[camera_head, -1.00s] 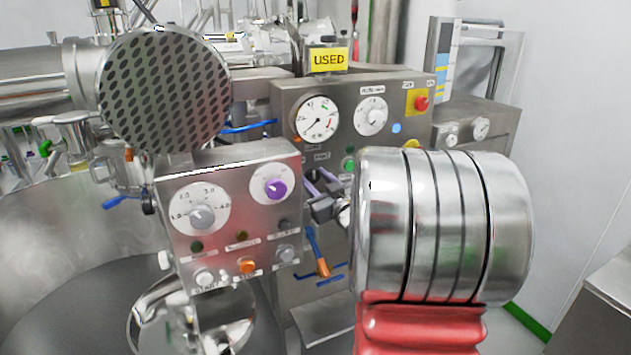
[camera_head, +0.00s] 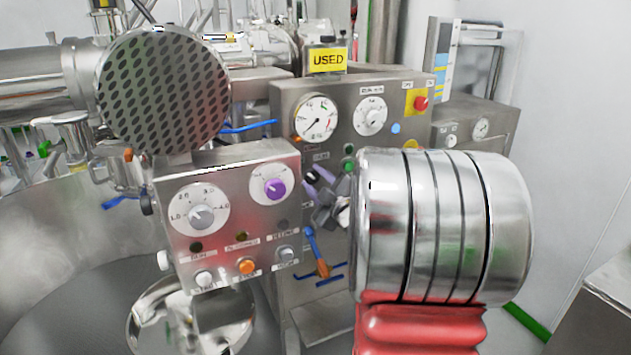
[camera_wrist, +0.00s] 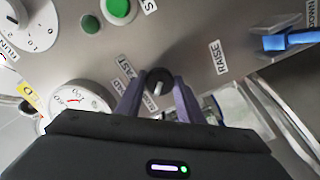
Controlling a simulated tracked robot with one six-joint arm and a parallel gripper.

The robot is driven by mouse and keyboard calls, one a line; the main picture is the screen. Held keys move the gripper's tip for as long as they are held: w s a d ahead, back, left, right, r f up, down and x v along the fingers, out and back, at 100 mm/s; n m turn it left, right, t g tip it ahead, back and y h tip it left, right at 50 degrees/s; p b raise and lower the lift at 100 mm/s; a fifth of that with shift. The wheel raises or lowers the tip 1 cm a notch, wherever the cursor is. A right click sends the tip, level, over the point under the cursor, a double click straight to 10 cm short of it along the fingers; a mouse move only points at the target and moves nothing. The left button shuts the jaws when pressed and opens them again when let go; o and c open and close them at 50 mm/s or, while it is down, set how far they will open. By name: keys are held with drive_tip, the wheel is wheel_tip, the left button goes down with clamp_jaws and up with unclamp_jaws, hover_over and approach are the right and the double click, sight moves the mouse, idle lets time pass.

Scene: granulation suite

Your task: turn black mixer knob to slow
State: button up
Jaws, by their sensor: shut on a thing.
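The black mixer knob (camera_wrist: 159,80) shows in the wrist view, on the grey panel beside a label reading "FAST" (camera_wrist: 126,66). A pale pointer mark is on its face, toward the lower side of the picture. My gripper (camera_wrist: 158,86) has its two purple fingers on either side of the knob, shut on it. In the head view my gripper (camera_head: 318,183) is at the steel control panel (camera_head: 290,110), tilted. It and my arm hide the knob and its labels there, so I cannot read the setting.
A front control box (camera_head: 235,225) with grey and purple knobs stands close left of my gripper. A green button (camera_wrist: 119,8) and a dial (camera_wrist: 80,98) are near the black knob. A blue-handled valve (camera_head: 312,245) hangs below my gripper. A blue lever (camera_wrist: 290,39) is at right in the wrist view.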

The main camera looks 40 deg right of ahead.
drive_tip(key=shift+a+f, duration=0.15)
drive_tip(key=o, duration=1.1)
drive_tip(key=shift+c, duration=0.2)
drive_tip(key=shift+s, duration=0.1)
drive_tip(key=v, duration=1.3)
drive_tip(key=shift+s, duration=0.3)
drive_tip(key=shift+w+r, duration=0.15)
drive_tip(key=shift+r, duration=0.05)
